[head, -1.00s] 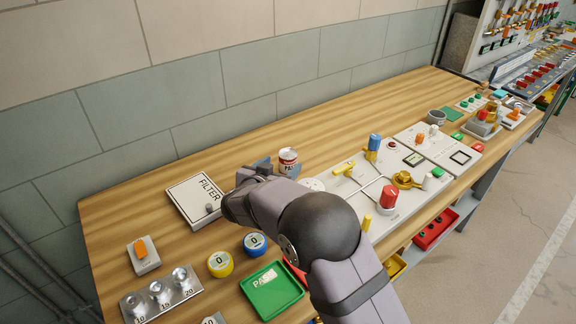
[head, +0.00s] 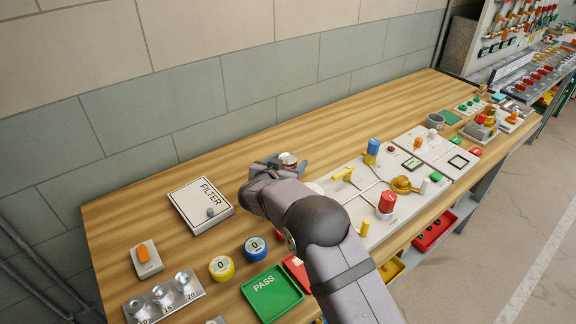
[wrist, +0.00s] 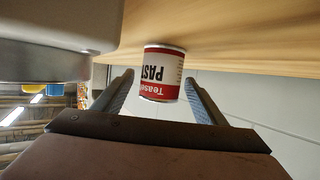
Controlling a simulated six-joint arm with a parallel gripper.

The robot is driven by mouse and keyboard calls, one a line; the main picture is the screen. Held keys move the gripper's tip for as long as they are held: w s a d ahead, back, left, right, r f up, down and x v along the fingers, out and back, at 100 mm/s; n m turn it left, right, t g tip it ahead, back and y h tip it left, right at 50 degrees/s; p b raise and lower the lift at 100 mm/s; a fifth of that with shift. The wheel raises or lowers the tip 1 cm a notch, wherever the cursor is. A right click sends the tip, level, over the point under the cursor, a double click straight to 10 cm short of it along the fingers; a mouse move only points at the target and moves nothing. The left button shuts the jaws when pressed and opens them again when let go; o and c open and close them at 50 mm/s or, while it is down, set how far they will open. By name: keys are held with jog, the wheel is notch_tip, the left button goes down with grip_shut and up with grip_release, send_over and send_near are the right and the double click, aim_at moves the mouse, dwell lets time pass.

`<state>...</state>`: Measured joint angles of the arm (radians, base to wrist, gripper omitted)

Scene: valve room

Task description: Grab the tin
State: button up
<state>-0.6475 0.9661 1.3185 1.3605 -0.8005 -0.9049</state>
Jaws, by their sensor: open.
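The tin (head: 288,157) is a small can with a red and white label, on the wooden bench near the wall. In the head view my forearm and wrist hide most of its lower part. In the wrist view the tin (wrist: 163,73) appears upside down, with "PAST" partly readable on its label. My gripper (head: 288,165) is open, with one finger to each side of the tin. In the wrist view the fingertips (wrist: 160,78) flank the tin, with a visible gap on either side.
A white FILTER box (head: 201,205) lies left of my gripper. A white valve panel (head: 365,205) with knobs and a red cap stands to the right. A green PASS tray (head: 271,293) and yellow and blue round pieces sit nearer the front. Bench behind the tin is clear.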

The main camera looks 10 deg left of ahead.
aim_at(288, 158)
jog(key=shift+c, duration=0.6)
jog(key=c, duration=1.1)
jog(key=shift+r, duration=0.1)
notch_tip(288, 158, up, 10)
jog(key=shift+f, duration=0.1)
